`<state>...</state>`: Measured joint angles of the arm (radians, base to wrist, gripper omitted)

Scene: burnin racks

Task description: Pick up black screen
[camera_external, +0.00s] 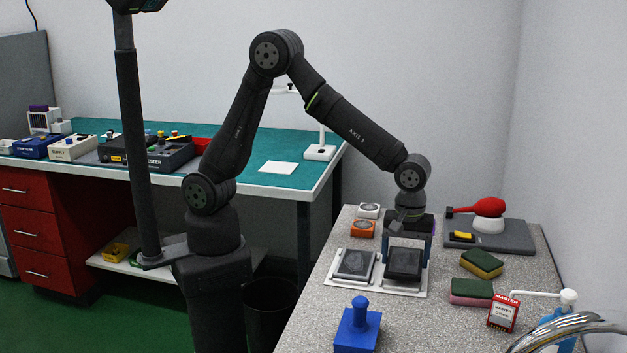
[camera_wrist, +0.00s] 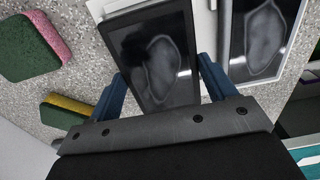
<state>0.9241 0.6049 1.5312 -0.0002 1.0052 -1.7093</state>
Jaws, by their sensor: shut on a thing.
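A black screen (camera_external: 404,265) with a dark glossy face is at the right half of a white tray (camera_external: 385,290) on the speckled counter. My gripper (camera_external: 407,248) points down over it and is shut on it, with one blue finger along each side. In the wrist view the black screen (camera_wrist: 150,45) lies between my gripper's fingers (camera_wrist: 163,84), its near end partly hidden by the gripper body. I cannot tell whether it is clear of the tray. A second, similar screen (camera_external: 355,264) lies in the left half of the tray, also in the wrist view (camera_wrist: 262,38).
Orange (camera_external: 362,228) and white (camera_external: 369,210) blocks stand behind the tray. A grey slab (camera_external: 515,237) bears a red bulb blower (camera_external: 477,207). Two sponges (camera_external: 482,264), a red-white box (camera_external: 503,313) and a tap are right. A blue stamp-like block (camera_external: 358,325) stands in front.

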